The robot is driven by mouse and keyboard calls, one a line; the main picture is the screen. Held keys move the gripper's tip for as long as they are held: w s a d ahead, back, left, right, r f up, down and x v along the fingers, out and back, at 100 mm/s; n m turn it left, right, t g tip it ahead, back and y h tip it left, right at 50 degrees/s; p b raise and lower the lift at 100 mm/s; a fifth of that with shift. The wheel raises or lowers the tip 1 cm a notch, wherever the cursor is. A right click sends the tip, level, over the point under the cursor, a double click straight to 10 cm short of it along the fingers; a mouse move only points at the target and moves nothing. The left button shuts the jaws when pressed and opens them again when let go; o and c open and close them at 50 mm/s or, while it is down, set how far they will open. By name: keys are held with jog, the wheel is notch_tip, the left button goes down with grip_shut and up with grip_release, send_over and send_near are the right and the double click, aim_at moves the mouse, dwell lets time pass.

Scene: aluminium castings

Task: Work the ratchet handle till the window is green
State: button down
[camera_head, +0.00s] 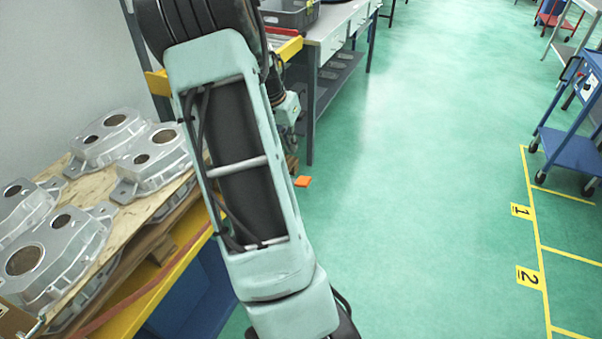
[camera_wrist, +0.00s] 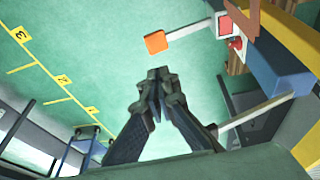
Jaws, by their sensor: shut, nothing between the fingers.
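I cannot tell for sure which of these is the window; I see no green on the housing. In the head view the orange grip (camera_head: 303,181) shows just right of my arm, with the rest of the ratchet hidden behind the arm. My gripper (camera_wrist: 157,80) is shut and empty, its fingertips below the orange grip in the picture and apart from it.
Aluminium castings (camera_head: 60,245) lie on a wooden board on a yellow-edged rack at left. A grey workbench (camera_head: 330,35) stands beyond my arm. A blue trolley (camera_head: 570,150) is at far right. The green floor (camera_head: 420,220) between is clear, with yellow numbered markings.

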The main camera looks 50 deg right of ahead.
jog(key=b, duration=0.1)
send_near(304, 180)
jog(key=x, duration=0.5)
jog(key=shift+w+d+f, duration=0.1)
jog(key=shift+w+d, duration=0.1)
jog(key=shift+s+d+f, duration=0.1)
jog(key=shift+s+f, duration=0.1)
jog(key=shift+f, duration=0.5)
jog(key=shift+f+b, duration=0.2)
jog(key=shift+b, duration=0.3)
